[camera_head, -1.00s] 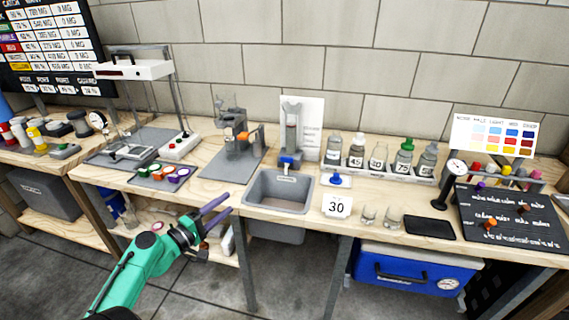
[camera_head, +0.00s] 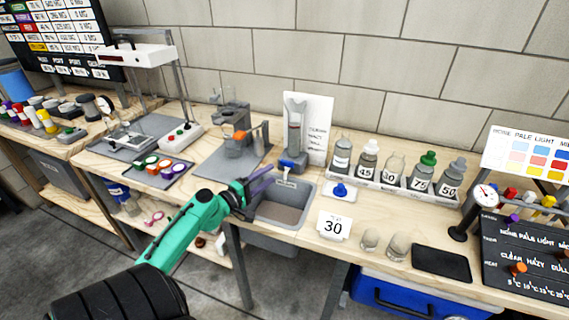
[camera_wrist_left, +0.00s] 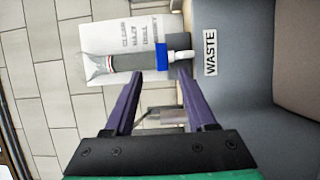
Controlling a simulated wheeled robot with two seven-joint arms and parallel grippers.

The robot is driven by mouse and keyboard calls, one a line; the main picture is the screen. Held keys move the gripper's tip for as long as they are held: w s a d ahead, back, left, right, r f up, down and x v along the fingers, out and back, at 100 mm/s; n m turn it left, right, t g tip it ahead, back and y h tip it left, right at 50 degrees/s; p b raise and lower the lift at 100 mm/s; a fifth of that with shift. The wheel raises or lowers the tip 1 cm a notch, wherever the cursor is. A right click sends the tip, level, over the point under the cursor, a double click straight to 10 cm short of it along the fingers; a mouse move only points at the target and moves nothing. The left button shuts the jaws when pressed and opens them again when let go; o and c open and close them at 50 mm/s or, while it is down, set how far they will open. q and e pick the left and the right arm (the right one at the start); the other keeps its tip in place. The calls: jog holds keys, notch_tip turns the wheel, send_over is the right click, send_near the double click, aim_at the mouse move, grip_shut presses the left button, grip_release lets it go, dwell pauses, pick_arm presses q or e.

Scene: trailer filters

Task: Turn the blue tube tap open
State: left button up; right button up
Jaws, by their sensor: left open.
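The blue tube tap (camera_head: 288,164) sits at the foot of an upright grey and clear tube (camera_head: 294,125) behind the sink. In the left wrist view the blue tap (camera_wrist_left: 161,57) lies just beyond the fingertips, with a white spout beside it. My left gripper (camera_head: 262,180) has purple fingers and reaches over the left part of the sink, just short of the tap. In the left wrist view my left gripper (camera_wrist_left: 159,76) is open and empty, its fingers spread to either side of the tap's line. My right gripper is not in view.
The grey sink (camera_head: 305,208) is below the tap, with a WASTE label (camera_wrist_left: 210,52) on its rim. A bottle rack (camera_head: 385,184) and a "30" card (camera_head: 333,227) are to the right. The wall is close behind.

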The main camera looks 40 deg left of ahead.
aim_at(286, 164)
pick_arm(q)
jog(key=w, duration=0.8)
jog(key=shift+d+f, duration=0.15)
jog(key=shift+d, duration=0.05)
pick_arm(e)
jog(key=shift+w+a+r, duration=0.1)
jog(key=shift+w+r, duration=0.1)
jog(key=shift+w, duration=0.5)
pick_arm(q)
grip_shut()
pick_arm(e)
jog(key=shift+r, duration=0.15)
